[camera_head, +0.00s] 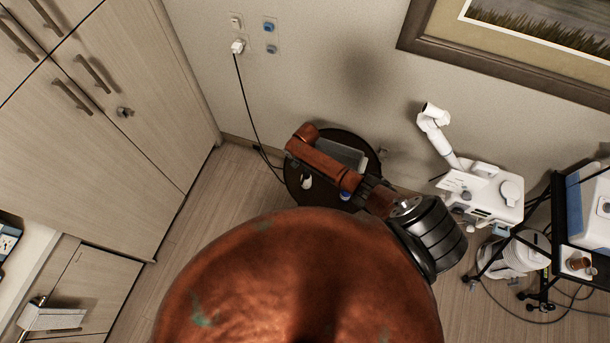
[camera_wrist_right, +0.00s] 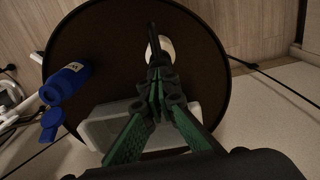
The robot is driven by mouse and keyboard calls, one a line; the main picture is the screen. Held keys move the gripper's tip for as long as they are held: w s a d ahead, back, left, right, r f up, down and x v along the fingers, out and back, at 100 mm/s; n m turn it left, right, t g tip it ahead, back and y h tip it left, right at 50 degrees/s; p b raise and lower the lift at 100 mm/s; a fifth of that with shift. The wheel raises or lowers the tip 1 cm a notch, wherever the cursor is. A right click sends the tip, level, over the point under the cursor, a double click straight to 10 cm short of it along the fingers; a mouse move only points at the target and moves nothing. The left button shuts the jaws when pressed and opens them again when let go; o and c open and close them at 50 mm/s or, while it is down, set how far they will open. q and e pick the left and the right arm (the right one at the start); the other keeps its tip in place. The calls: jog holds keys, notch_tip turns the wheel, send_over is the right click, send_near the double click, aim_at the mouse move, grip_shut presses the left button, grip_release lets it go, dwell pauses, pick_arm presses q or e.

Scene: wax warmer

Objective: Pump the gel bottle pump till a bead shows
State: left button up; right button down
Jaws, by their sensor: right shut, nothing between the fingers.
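A small pale, rounded object (camera_wrist_right: 167,46) stands on the round dark table (camera_wrist_right: 95,40) in the right wrist view. It looks like the gel bottle seen from above, but its pump is hidden behind my fingers. In the head view a small white item (camera_head: 306,182) on the table looks like the same thing. My right gripper (camera_wrist_right: 153,35) is shut and empty, its fingertips overlapping the pale object in the wrist view. I cannot tell whether they touch it. No bead of gel can be made out. My left gripper is not in view.
A grey tray (camera_wrist_right: 100,130) is also on the table, with a blue bottle (camera_wrist_right: 72,80) at the edge. My right arm covers part of the table in the head view. A white machine (camera_head: 485,195) with an arm stands to the right; a cord (camera_head: 244,95) hangs from the wall.

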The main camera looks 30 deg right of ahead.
jog(key=shift+f, duration=0.1)
jog(key=shift+f+b, duration=1.15)
jog(key=shift+f, duration=0.45)
jog(key=shift+r, duration=0.1)
jog(key=shift+r+p, duration=1.65)
jog(key=shift+p, duration=0.4)
jog(key=shift+f, duration=0.2)
